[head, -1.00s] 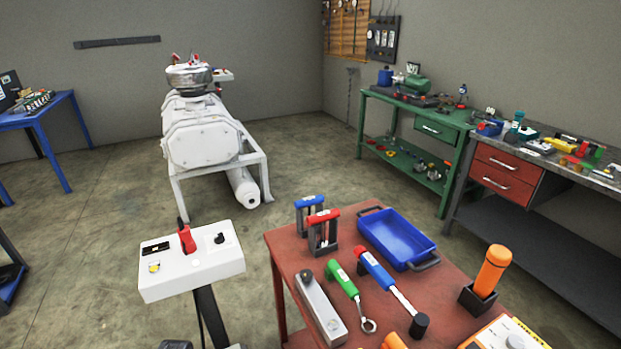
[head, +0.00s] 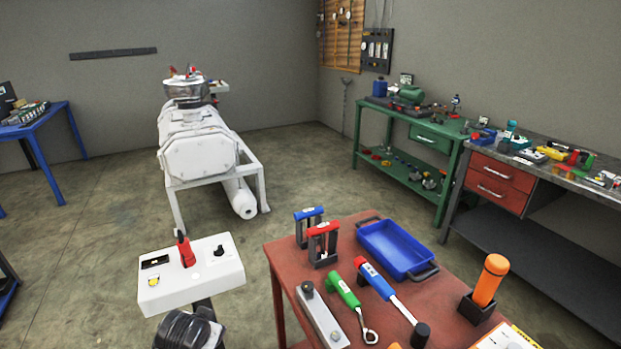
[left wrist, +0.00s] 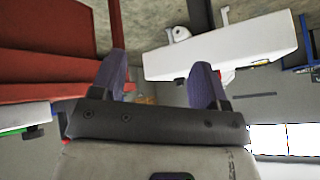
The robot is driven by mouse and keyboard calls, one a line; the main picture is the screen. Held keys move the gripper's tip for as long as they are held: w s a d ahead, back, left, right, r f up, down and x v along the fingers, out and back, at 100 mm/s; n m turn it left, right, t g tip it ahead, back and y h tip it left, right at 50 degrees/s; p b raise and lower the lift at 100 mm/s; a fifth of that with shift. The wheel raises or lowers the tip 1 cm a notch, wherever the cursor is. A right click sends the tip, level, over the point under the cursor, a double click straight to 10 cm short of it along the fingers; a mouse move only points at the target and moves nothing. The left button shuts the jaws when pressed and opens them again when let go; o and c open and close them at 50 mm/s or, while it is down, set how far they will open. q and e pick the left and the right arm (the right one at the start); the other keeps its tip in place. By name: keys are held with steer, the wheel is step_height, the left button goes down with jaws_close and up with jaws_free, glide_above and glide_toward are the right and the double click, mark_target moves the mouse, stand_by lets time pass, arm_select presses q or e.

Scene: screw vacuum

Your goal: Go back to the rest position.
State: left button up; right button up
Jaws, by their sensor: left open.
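My left gripper (left wrist: 162,78) shows in the left wrist view with its two fingers spread apart and nothing between them. In that view the red table (left wrist: 60,68) lies to the left and the white control box (left wrist: 222,50) lies to the right, beyond the fingers. In the head view a dark rounded part of my arm (head: 188,330) shows at the bottom, in front of the white control box (head: 190,280). The fingers of the left gripper cannot be made out there. My right gripper is not in view.
The red table (head: 283,262) holds a blue tray (head: 397,249), red and blue-topped tools, wrenches and an orange-handled tool (head: 489,280). A white vacuum machine (head: 198,150) stands behind. Green (head: 398,172) and grey (head: 560,185) workbenches stand right. Floor at left is mostly clear.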

arm_select(q)
steer(key=s+d+r+t+h+p, duration=0.1)
steer(key=s+r+p, duration=0.15)
steer(key=s, duration=0.75)
steer(key=s+d+r+t+p, duration=0.1)
steer(key=s+d+r, duration=0.15)
steer(key=s, duration=0.65)
steer(key=s+f+n+g+p, duration=0.1)
steer(key=s+f+g+p, duration=0.25)
steer(key=s, duration=0.75)
steer(key=s+f+g+p, duration=0.2)
steer(key=s+f, duration=0.2)
steer(key=s, duration=0.7)
step_height(320, 180, up, 37)
steer(key=p, duration=3.7)
steer(key=shift+w+a+f, duration=0.15)
steer(key=shift+w+a, duration=0.1)
steer(key=shift+w, duration=0.2)
steer(key=shift+c, duration=0.4)
